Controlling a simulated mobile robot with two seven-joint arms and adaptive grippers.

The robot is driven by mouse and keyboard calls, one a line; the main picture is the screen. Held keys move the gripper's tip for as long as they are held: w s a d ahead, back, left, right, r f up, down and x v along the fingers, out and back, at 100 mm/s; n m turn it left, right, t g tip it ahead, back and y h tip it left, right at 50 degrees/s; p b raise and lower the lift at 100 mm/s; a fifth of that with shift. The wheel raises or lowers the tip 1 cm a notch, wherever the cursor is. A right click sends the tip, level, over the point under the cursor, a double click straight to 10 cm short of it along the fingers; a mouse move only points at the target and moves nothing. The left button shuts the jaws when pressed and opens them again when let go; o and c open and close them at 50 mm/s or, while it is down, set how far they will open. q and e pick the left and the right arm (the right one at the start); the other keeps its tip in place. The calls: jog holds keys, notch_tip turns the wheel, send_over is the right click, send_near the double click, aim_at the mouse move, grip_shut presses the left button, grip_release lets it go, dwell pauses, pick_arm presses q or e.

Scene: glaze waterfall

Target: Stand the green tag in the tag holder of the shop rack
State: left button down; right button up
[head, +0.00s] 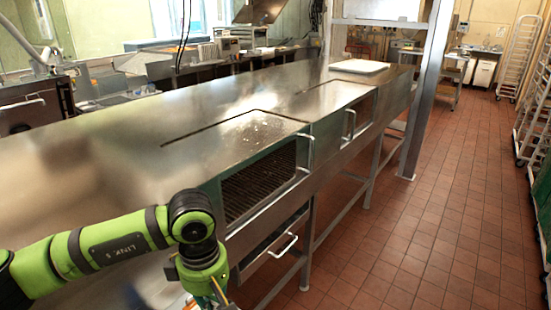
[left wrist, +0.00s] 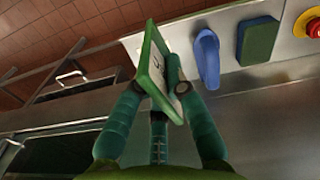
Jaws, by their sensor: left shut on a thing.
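In the left wrist view my left gripper (left wrist: 157,85) is shut on the green tag (left wrist: 152,62). The tag is a flat plate with a green edge and a pale face with dark marks, held tilted between the two fingers. In the head view my left arm comes in from the left and bends down at the bottom edge; the fingers and tag cannot be made out there. I cannot pick out the tag holder or the shop rack in either view. My right gripper is not in view.

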pick_arm(q)
jog(key=s+a+m, duration=0.4)
jog(key=a+m, duration=0.2)
jog(key=m, duration=0.6)
jog(key=shift+s+r, duration=0.25)
jog(key=shift+r, duration=0.2)
jog(key=shift+w+a+r, duration=0.1)
